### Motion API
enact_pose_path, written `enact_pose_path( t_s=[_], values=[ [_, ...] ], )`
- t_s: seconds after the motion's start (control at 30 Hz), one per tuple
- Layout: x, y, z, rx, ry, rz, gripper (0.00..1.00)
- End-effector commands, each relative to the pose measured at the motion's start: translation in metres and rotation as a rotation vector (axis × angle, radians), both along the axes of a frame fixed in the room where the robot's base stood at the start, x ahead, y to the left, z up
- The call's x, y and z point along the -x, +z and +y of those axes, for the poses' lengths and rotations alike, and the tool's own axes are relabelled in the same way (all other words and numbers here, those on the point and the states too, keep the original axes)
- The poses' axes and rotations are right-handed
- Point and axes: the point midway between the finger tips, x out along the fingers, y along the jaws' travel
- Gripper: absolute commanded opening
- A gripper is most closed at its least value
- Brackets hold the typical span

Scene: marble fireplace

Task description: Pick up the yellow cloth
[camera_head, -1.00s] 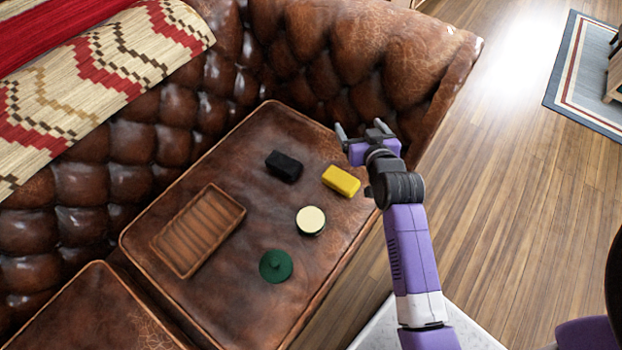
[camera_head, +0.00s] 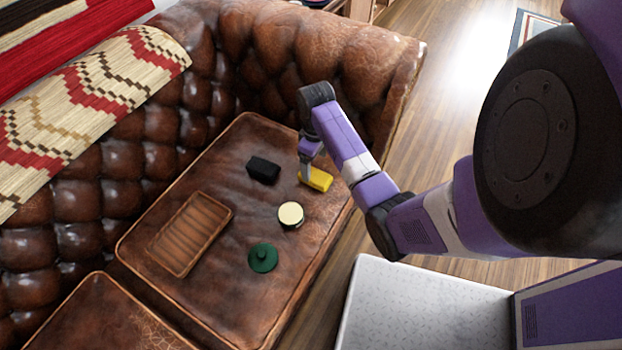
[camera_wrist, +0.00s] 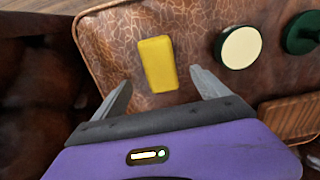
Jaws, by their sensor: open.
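The yellow cloth (camera_head: 318,180) is a small folded block lying on the brown leather sofa seat, near the seat's right edge. In the wrist view the yellow cloth (camera_wrist: 158,63) lies just beyond and between my open fingertips. My gripper (camera_head: 305,172) points down at the left end of the cloth in the head view, and its far finger is partly hidden. In the wrist view my gripper (camera_wrist: 160,80) has its two grey fingers spread wide with nothing between them.
A black block (camera_head: 263,170) lies left of the cloth. A round cream-topped item (camera_head: 290,214) and a green lidded item (camera_head: 263,257) sit nearer the front. A ribbed wooden tray (camera_head: 228,213) lies to the left. The tufted sofa back and arm (camera_head: 330,45) rise behind.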

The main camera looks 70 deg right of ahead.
Motion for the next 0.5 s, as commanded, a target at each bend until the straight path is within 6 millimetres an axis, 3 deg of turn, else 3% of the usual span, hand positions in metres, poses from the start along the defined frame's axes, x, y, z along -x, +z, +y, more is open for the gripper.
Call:
enact_pose_path(
  t_s=[0.5],
  values=[
    [0.001, -0.065, 0.002, 0.001, -0.001, -0.002, 0.85]
  ],
)
